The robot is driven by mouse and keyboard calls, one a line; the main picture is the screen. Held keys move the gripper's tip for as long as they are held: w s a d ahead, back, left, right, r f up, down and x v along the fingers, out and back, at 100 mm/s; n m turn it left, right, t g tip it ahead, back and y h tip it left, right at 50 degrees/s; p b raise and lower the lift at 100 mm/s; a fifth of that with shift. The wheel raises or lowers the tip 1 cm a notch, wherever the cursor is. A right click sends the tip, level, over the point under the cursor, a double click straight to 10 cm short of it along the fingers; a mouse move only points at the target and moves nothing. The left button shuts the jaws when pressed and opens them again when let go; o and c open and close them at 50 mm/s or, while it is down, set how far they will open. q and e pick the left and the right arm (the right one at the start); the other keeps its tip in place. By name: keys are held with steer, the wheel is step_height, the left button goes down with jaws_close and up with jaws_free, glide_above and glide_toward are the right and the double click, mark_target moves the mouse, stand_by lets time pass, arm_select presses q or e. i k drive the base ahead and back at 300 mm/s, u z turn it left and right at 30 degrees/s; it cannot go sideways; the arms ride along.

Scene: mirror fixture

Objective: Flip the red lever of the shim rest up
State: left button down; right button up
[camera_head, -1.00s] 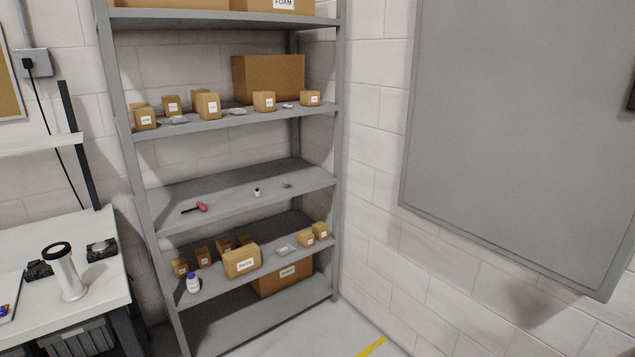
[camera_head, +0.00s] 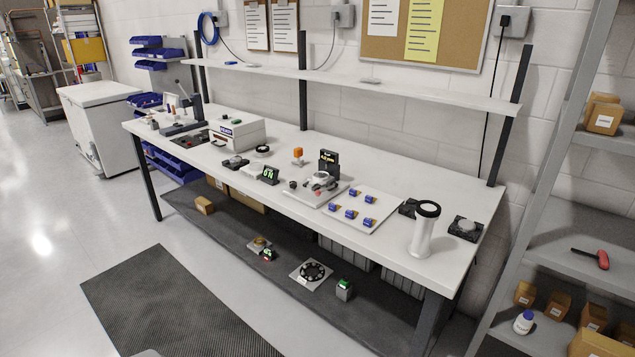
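A fixture (camera_head: 321,181) with a grey metal body sits on a pale base plate near the middle of the long white workbench (camera_head: 390,264). A small red part (camera_head: 317,194) shows at its front edge; it is too small to tell whether it is the shim rest's lever or which way it points. A black display with yellow text (camera_head: 329,159) stands behind the fixture. Neither of my grippers is in view.
A white tray (camera_head: 372,222) with several blue parts lies right of the fixture, then a white cylinder (camera_head: 424,228). A red-handled tool (camera_head: 602,260) lies on the grey shelf at right. A dark floor mat (camera_head: 170,305) lies before the bench, with open floor at left.

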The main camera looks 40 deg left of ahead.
mark_target(319, 193)
steer(key=u, duration=0.45)
steer(key=i, duration=1.05)
steer(key=u, duration=0.3)
